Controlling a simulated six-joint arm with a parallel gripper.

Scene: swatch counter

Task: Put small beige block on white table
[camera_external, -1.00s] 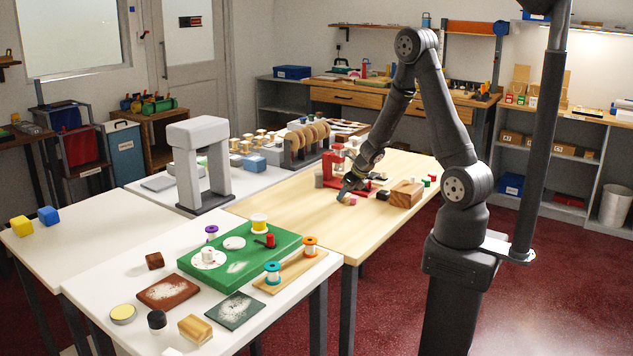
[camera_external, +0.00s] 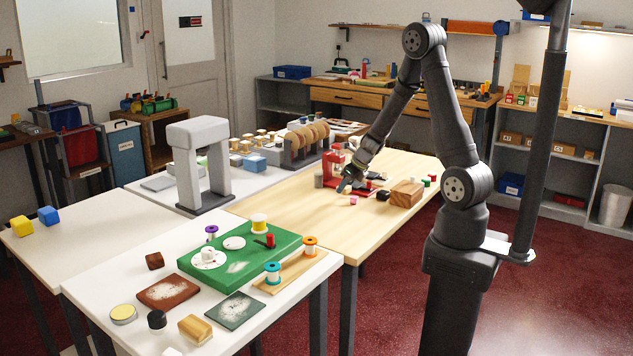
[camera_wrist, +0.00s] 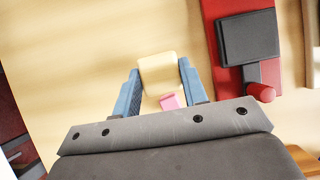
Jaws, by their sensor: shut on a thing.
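My gripper (camera_external: 346,187) is just above the wooden table. In the wrist view its two blue fingers (camera_wrist: 162,88) are shut on the small beige block (camera_wrist: 160,72), one finger on each side. In the external view the block is too small and hidden to make out. A small pink block (camera_wrist: 169,101) shows just behind the beige block in the wrist view; in the external view the pink block (camera_external: 353,201) lies on the wooden table below my gripper. The white tables stand at the front left (camera_external: 95,278) and behind, left of the wooden table (camera_external: 155,199).
A red device (camera_external: 335,165) with a dark pad stands close beside my gripper. A grey cylinder (camera_external: 319,180), a black block (camera_external: 383,196) and a wooden block (camera_external: 406,193) are near. A grey arch (camera_external: 198,130) rises on the white table. The left front table has free room.

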